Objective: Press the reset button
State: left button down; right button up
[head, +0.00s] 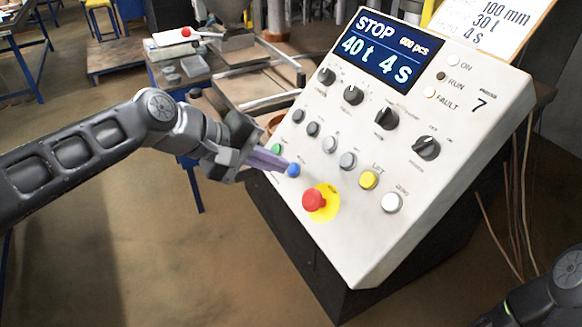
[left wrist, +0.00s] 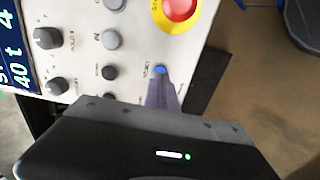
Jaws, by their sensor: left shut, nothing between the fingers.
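The blue button (head: 293,170) sits low on the left side of the sloped light-grey control panel (head: 262,181), right of the green button (head: 277,149). I take the blue one for the reset button; its label is too small to read surely. My left gripper (head: 283,165) is shut and empty, its purple fingertips right at the blue button. In the left wrist view the fingertips (left wrist: 163,84) reach the blue button (left wrist: 160,69) and partly cover it. I cannot tell whether they touch or press it. My right gripper is out of view.
A red emergency stop (head: 315,201) on a yellow disc sticks out close to the blue button. Yellow (head: 369,180) and white (head: 392,203) buttons and several black knobs are on the panel. The display (head: 381,47) reads STOP, 40 t, 4 S. Open floor lies below my left arm.

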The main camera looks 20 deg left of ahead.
pick_arm(q)
jog(key=shift+b+x, duration=0.75)
jog(key=shift+x, duration=0.25)
dwell(1.1)
dwell(0.5)
jog(key=shift+p+v, duration=0.6)
jog(key=shift+v, duration=0.4)
jog(key=p+v, duration=0.2)
jog(key=v, duration=0.4)
jog(key=shift+p, duration=0.3)
